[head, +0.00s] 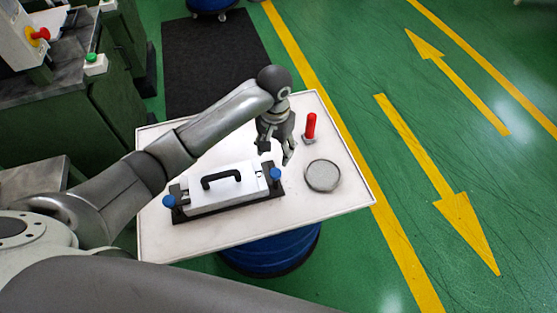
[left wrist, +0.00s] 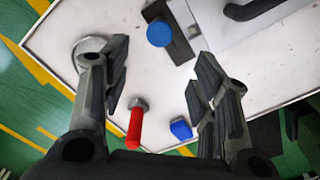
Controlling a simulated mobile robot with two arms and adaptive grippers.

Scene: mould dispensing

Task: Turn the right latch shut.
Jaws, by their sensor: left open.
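The white mould (head: 225,192) with a black handle lies on a dark base on the table. Its right latch (head: 275,174) has a round blue knob at the right end of the base. In the left wrist view the right latch's knob (left wrist: 160,33) shows at the top, over a dark bar. The left latch (head: 169,202) has a similar blue knob. My left gripper (head: 277,153) is open and empty, pointing down, just above the right latch and apart from it. The exact latch angle is hard to tell. My right gripper is not in view.
On the white table (head: 180,245), a red-handled tool (head: 310,126) stands right of my gripper, and a round grey dish (head: 322,175) lies nearer the right edge. A small blue object (left wrist: 181,130) shows in the left wrist view. The table's front right is clear.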

